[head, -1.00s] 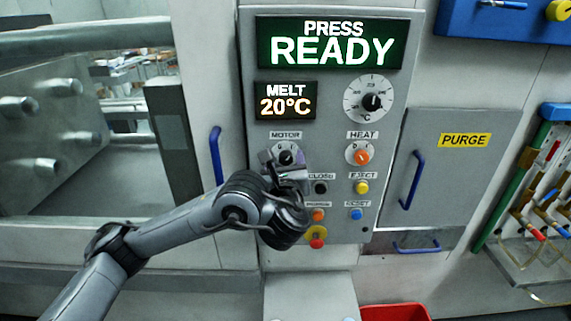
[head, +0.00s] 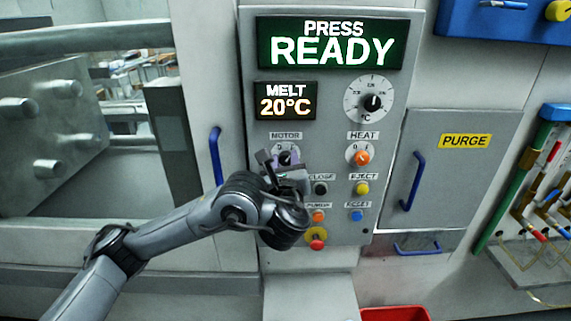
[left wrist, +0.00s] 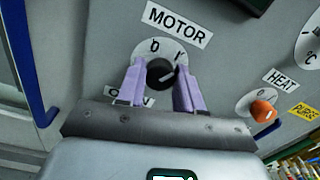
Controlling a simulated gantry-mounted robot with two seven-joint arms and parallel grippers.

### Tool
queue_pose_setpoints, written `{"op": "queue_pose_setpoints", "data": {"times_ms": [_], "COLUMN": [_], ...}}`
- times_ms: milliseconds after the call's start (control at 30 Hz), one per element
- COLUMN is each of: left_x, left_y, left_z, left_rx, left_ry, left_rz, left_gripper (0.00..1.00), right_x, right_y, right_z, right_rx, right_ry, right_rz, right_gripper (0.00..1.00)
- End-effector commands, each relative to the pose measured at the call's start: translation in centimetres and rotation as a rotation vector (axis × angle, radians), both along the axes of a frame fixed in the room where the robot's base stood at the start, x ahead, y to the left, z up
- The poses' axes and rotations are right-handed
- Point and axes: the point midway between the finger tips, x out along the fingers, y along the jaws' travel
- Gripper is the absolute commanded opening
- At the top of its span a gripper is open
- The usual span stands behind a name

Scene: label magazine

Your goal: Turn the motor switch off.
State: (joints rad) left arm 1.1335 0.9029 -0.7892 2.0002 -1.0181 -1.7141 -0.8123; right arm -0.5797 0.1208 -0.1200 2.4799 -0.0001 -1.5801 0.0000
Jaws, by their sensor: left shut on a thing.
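The motor switch (head: 285,157) is a black round knob on a white dial under the MOTOR label, at the upper left of the control panel's buttons. In the left wrist view the knob (left wrist: 160,73) sits between the two purple fingertips of my left gripper (left wrist: 158,85), which is shut on it. A small light mark on the knob faces toward the right, on the side of the "I"; the "0" is at the upper left of the dial. In the head view my left gripper (head: 283,160) partly covers the switch. My right gripper is not in view.
The orange HEAT knob (head: 362,157) is to the right of the motor switch. Several push buttons, such as the yellow EJECT button (head: 362,188), lie below. The display (head: 332,43) reads PRESS READY. A blue door handle (head: 216,156) stands left of the panel.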

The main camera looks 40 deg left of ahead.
Motion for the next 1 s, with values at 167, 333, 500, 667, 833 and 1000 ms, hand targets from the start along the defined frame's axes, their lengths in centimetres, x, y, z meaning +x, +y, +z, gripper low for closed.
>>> {"op": "queue_pose_setpoints", "data": {"times_ms": [167,333,500,667,833,1000], "left_x": [0.0,0.0,-0.1,-0.1,-0.1,-0.1], "left_y": [0.0,0.0,0.0,0.0,0.1,0.0], "left_z": [-0.5,-0.7,-0.7,-0.7,-0.7,-0.7], "left_rx": [-0.069,-0.171,-0.292,-0.407,-0.53,-0.648], "left_ry": [-0.061,-0.149,-0.255,-0.353,-0.46,-0.562], "left_rz": [-0.001,-0.001,0.0,-0.001,-0.002,-0.001], "left_gripper": [0.05,0.05,0.05,0.05,0.05,0.05], "right_x": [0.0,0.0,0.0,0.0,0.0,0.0], "right_y": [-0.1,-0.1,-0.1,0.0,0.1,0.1], "right_z": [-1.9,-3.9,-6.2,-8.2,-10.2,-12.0], "right_rx": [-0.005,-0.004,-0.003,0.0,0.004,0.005], "right_ry": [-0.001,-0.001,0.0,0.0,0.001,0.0], "right_rz": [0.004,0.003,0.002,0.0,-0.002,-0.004], "right_gripper": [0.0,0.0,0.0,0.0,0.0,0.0]}}
